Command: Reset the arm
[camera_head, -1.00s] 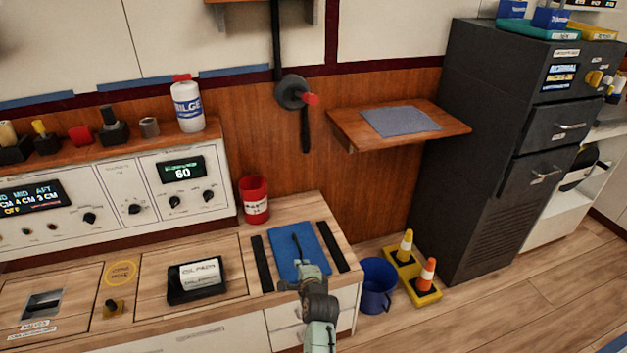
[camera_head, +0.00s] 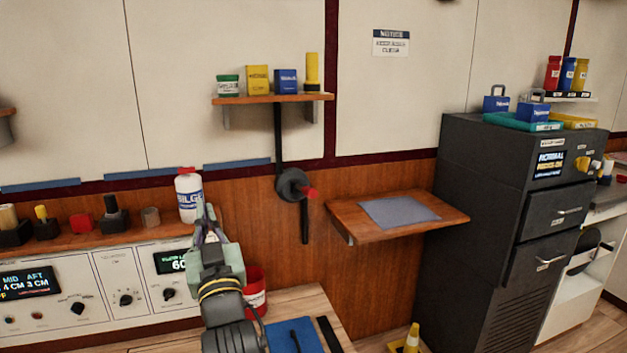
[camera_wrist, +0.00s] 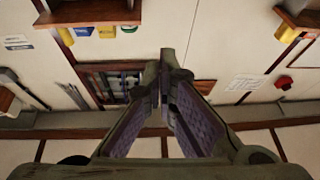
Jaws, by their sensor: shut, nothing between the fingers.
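My gripper (camera_head: 207,222) is raised in front of the control panel in the head view, its fingers pointing up beside the white BILGE bottle (camera_head: 188,197). I cannot tell whether it touches the bottle. In the wrist view my gripper (camera_wrist: 165,65) shows its two fingers brought together at the tips, with nothing between them. The arm below it hides part of the panel and part of the red cup (camera_head: 255,292).
A wooden wall shelf (camera_head: 350,222) with a grey mat juts out at the right. A lever with a red knob (camera_head: 310,192) is on the wall. A dark cabinet (camera_head: 485,220) stands right. A blue mat (camera_head: 300,338) lies on the counter.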

